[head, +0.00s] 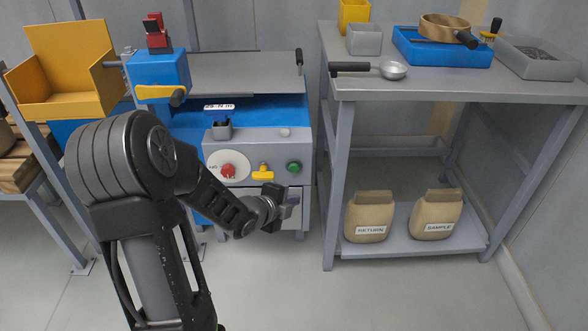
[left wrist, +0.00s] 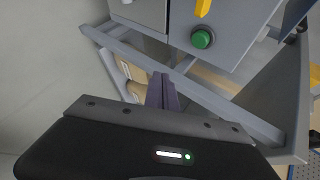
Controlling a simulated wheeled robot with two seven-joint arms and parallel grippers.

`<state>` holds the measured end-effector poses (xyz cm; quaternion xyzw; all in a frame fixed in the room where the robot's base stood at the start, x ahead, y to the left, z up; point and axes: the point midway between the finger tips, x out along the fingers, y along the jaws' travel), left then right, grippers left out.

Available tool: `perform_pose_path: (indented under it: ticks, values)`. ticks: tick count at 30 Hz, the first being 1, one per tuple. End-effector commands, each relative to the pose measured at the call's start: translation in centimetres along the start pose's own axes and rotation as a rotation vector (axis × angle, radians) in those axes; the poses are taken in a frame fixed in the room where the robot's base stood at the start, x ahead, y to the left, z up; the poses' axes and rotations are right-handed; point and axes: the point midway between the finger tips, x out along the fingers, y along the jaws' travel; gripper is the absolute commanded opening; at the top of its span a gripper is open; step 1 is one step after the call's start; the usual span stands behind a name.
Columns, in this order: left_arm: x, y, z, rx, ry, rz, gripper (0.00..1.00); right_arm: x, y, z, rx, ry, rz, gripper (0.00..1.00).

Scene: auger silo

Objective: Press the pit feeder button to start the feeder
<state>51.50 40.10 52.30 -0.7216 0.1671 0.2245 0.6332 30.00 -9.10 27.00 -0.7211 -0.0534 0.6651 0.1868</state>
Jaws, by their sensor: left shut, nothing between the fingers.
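A round green button (head: 293,167) sits on the front of the grey control panel (head: 212,150), right of a yellow selector handle (head: 263,172) and a red button (head: 228,171) on a white disc. The green button also shows in the left wrist view (left wrist: 202,39), above and right of the fingertips. I cannot read a label naming the feeder. My left gripper (head: 293,202) is shut and empty, just below the green button in the head view and apart from it in the left wrist view (left wrist: 161,92). My right gripper is not in view.
A grey bench (head: 460,88) stands at the right, holding a blue tray (head: 415,52), a scoop (head: 392,70) and grey bins. Two tan bags (head: 368,232) (head: 437,232) sit on its lower shelf. A yellow hopper (head: 65,65) is at upper left. The floor in front is clear.

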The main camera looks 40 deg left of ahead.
Motion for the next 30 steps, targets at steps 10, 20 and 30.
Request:
perform_pose_path:
  ticks: [10, 20, 30]
  values:
    - [0.6, -0.5, 0.4, -0.002, -0.001, 0.002, 0.0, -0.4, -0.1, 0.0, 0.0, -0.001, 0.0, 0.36]
    - [3.1, -2.5, 2.3, -0.002, 0.0, 0.002, 0.0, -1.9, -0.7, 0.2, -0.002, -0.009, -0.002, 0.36]
    - [5.8, -4.1, 4.2, -0.003, 0.0, 0.002, 0.0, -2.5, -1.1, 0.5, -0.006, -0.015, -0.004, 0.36]
